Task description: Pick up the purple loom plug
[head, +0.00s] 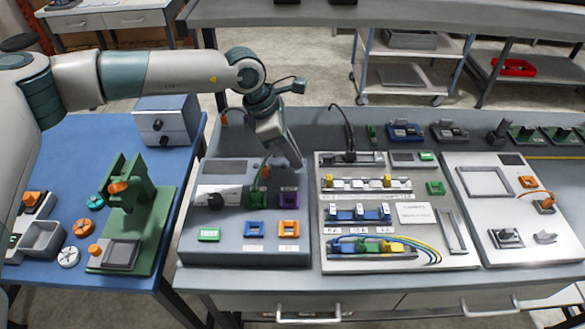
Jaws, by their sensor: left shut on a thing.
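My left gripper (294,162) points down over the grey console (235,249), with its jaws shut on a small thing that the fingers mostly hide. By its place it looks like the purple loom plug, but its colour is not clear. A purple square socket (289,197) sits on the console just below the fingertips. Beside it on the left is a green piece (258,198) with a thin cable rising from it. My right gripper is not in view.
Blue (254,229) and orange (289,229) square sockets and a green one (209,234) line the console front. A board with coloured connectors and wires (415,208) stands to the right. A green press (131,190) stands on the blue table at left.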

